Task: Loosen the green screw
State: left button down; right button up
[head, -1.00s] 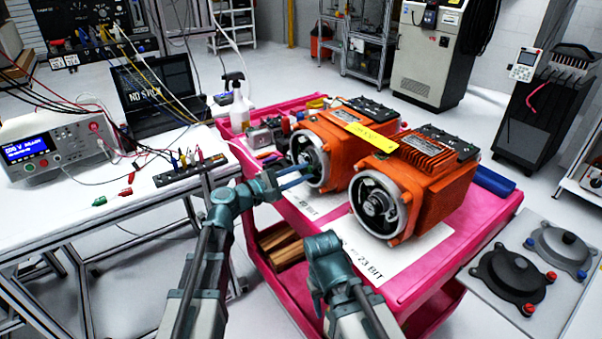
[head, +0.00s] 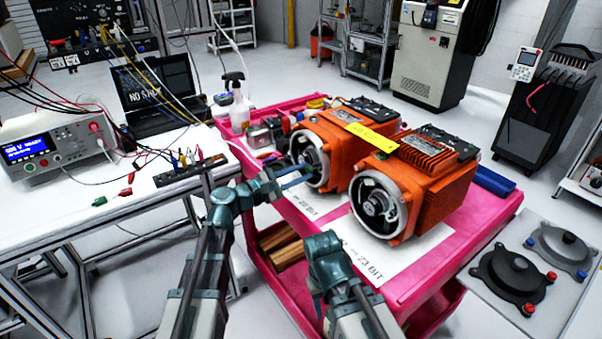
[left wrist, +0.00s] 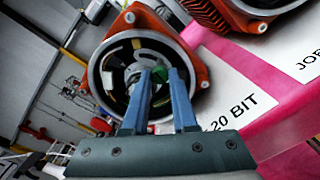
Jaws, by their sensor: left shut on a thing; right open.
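Two orange motors stand side by side on a pink cart (head: 432,268). My left gripper (head: 308,173) reaches into the open round end of the left motor (head: 330,152). In the left wrist view, its blue fingers (left wrist: 160,72) stand in front of this motor's grey ring housing (left wrist: 97,78), with a gap between them. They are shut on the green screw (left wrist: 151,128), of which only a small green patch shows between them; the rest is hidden. My right gripper (head: 328,255) is low in front of the cart, open and apart from the motors; its fingertips are hard to make out.
The right motor (head: 425,185) stands close beside the left one. Printed white sheets (head: 395,262) lie in front of both. A spray bottle (head: 238,105) is at the cart's back left. A bench with a power supply (head: 50,148) is at left.

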pick_arm(q)
jog(key=c, duration=0.7)
grip_release()
jog(key=v, duration=1.3)
jog(key=shift+s+a, duration=0.2)
jog(key=shift+a, duration=0.15)
jog(key=shift+d+f, duration=0.1)
